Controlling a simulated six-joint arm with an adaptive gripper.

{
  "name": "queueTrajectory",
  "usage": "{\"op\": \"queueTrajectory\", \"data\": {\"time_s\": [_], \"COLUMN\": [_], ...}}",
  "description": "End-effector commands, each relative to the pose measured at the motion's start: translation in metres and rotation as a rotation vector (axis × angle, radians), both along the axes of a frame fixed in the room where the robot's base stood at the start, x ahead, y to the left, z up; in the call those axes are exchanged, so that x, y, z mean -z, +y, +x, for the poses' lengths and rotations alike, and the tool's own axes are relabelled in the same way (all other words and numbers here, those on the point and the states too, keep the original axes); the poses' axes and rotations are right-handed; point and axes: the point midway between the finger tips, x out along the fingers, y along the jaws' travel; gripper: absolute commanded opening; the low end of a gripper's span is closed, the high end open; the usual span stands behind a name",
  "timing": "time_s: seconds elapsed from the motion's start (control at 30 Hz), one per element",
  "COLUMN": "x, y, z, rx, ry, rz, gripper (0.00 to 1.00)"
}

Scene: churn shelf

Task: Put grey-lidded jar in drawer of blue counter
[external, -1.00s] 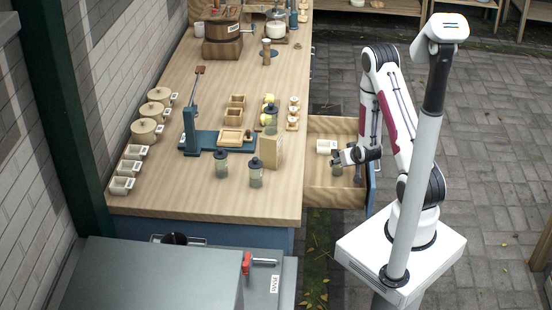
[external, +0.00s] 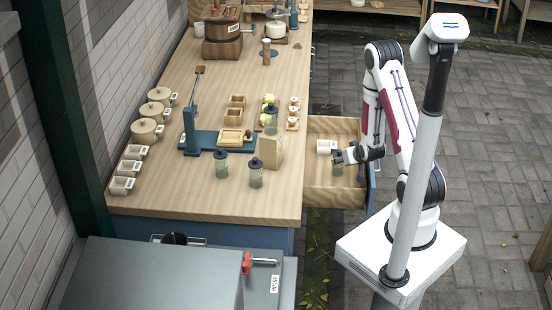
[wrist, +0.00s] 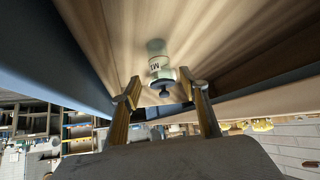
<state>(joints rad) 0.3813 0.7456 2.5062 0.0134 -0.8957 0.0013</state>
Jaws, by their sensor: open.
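The blue counter's drawer (external: 328,196) is pulled open on the counter's right side. A greenish glass jar with a dark grey knobbed lid (external: 337,170) is inside it, below my gripper (external: 346,156). In the wrist view, the jar (wrist: 159,68) shows a white label, and its lid points toward me. My gripper (wrist: 160,86) is open, with one finger on each side near the lid and a gap to each. Whether the jar's base rests on the drawer floor is hard to tell.
A white labelled cup-like thing (external: 325,146) is in the drawer's back part. Similar lidded jars (external: 256,174) (external: 221,165) stand on the counter (external: 200,200), near a tan box (external: 270,150) and a blue stand (external: 205,143). The drawer's walls are close around my gripper.

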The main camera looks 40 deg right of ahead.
Motion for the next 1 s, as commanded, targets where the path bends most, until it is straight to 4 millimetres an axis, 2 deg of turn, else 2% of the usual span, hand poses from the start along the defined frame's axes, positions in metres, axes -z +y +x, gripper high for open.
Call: {"op": "queueTrajectory", "data": {"time_s": [0.17,0.37,0.73,1.0], "x": [-0.006,-0.026,-0.086,-0.130], "y": [0.002,0.010,0.039,0.062], "z": [0.002,0.008,0.013,0.005], "rx": [-0.006,-0.025,-0.085,-0.129], "ry": [0.001,0.011,0.048,0.081], "rz": [0.000,0.006,0.022,0.032], "gripper": [0.44,0.44,0.44,0.44]}}
